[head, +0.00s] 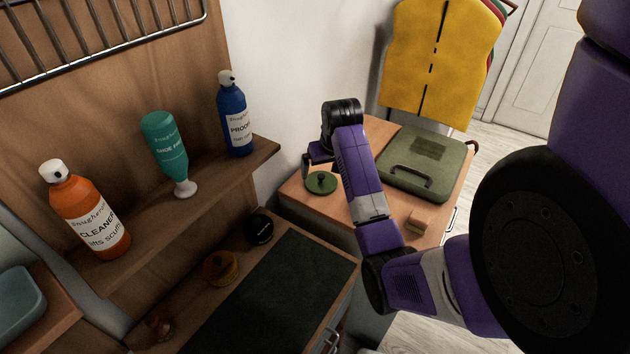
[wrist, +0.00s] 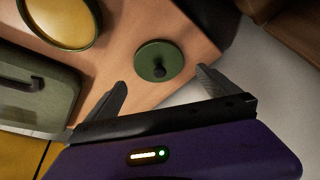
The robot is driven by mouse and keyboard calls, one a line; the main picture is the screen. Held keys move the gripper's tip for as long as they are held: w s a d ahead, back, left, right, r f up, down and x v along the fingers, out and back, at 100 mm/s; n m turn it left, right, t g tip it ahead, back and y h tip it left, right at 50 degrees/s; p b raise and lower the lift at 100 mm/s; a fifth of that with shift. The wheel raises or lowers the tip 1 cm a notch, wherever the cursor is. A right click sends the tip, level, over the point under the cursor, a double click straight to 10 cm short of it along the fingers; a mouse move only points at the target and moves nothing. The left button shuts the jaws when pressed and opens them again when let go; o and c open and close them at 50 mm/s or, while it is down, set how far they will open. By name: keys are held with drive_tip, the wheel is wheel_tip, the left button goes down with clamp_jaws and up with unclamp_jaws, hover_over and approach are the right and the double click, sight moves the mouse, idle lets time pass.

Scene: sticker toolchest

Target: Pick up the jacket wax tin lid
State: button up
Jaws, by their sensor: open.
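The jacket wax tin lid is a green disc with a dark knob (wrist: 146,52), lying knob up near a corner of the wooden top. In the head view the green lid (head: 321,183) sits by the top's left corner, beside my arm. My gripper (wrist: 162,79) is open and empty, its two fingers apart on either side of the lid's near edge in the picture. The lid appears below the fingers, and I cannot tell the gap. An open green tin with yellow wax (wrist: 60,20) is at the upper left of the wrist view; my arm seems to hide it in the head view.
A green case (head: 425,163) with a handle lies on the same wooden top (head: 297,193). A small wooden block (head: 420,220) is near its front. A yellow hanging piece (head: 440,60) is behind. Bottles, including a blue one (head: 236,118), stand on the left shelf.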

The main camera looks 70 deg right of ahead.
sight(323, 179)
drive_tip(key=x, duration=0.7)
drive_tip(key=shift+s+f, duration=0.15)
drive_tip(key=shift+f, duration=0.05)
drive_tip(key=c, duration=1)
drive_tip(key=shift+o, duration=0.2)
drive_tip(key=shift+r, duration=0.15)
